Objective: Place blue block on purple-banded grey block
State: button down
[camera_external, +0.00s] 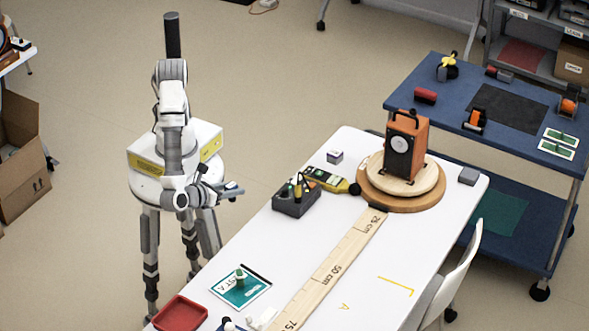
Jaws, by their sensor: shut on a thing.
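My gripper (230,189) is held out in the air to the left of the white table, beside its long edge. It is shut on a small, dark bluish thing that looks like the blue block; the fingers hide much of it and its outline is hard to make out. A small grey block with a purplish band (335,157) stands on the table's far left part, apart from other things. Its top looks clear. My gripper is to its left and nearer the camera.
A dark grey block (468,176) lies at the table's far right corner. An orange speaker (405,146) stands on a round wooden turntable (400,202). A grey holder (294,203) and a yellow meter (327,180) lie near the banded block. A wooden ruler (335,268) runs along the table.

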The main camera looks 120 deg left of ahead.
notch_tip(320, 180, up, 6)
jog(key=shift+f, duration=0.25)
jog(key=w+a+n+g, duration=0.1)
jog(key=w+a, duration=0.3)
jog(key=a, duration=0.4)
jog(key=w+a+n, duration=0.1)
jog(key=w+a, duration=0.3)
jog(key=a, duration=0.4)
jog(key=g+b, duration=0.2)
send_over(335, 152)
notch_tip(335, 152, down, 12)
jog(key=shift+f, duration=0.2)
jog(key=shift+f+b, duration=0.75)
jog(key=shift+f, duration=1.25)
jog(key=shift+f, duration=0.1)
